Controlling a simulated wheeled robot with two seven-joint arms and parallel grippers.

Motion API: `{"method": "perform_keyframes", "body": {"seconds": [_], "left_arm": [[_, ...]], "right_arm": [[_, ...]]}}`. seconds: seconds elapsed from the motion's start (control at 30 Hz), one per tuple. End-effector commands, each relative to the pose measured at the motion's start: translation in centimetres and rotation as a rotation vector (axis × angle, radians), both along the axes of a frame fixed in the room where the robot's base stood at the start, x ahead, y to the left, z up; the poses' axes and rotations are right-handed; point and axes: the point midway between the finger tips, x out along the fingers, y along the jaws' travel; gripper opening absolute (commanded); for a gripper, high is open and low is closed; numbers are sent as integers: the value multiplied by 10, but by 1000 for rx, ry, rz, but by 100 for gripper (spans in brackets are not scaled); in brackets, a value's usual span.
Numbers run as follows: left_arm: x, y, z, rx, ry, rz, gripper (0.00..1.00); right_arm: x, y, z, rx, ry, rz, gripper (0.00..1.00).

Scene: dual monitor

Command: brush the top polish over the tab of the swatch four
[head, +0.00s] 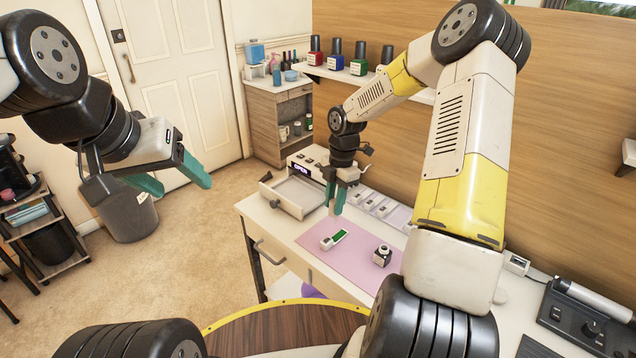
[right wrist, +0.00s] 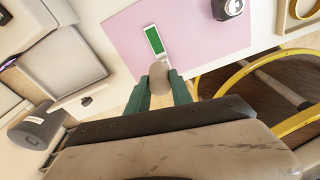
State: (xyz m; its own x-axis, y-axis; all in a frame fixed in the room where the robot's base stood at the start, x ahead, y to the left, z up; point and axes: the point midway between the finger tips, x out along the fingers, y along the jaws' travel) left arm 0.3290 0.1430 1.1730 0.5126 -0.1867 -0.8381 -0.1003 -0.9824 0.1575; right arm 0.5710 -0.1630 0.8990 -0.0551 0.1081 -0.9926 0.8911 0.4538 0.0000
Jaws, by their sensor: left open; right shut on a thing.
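A white swatch with a green tab (head: 335,239) lies on the pink mat (head: 355,262); it also shows in the right wrist view (right wrist: 155,40). My right gripper (head: 336,205) is shut on a pale rounded cap (right wrist: 158,74), above and behind the swatch in the head view. Any brush under the cap is hidden. My left gripper (head: 184,187) is open and empty, left of the desk. No number is readable on the swatch.
A white device with an "OPEN" display and pulled-out tray (head: 297,194) stands at the desk's left end. A pale compartmented holder (head: 380,207) lies behind the mat. Several coloured bottles (head: 336,55) stand on the wall shelf. The mat's front is clear.

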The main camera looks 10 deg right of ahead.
Motion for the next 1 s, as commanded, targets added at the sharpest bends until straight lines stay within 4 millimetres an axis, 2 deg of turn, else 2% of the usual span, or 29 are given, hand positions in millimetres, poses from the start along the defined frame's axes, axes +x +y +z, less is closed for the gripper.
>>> {"method": "perform_keyframes", "body": {"seconds": [0.27,0.7,1.0], "left_arm": [[-1,0,0,-2,1,0,63],[-1,0,0,-1,0,0,63],[-1,0,0,-1,0,0,63]], "right_arm": [[0,-1,-12,0,0,-1,0],[0,0,-49,0,0,-1,0],[0,0,-55,0,-1,-1,0]]}}
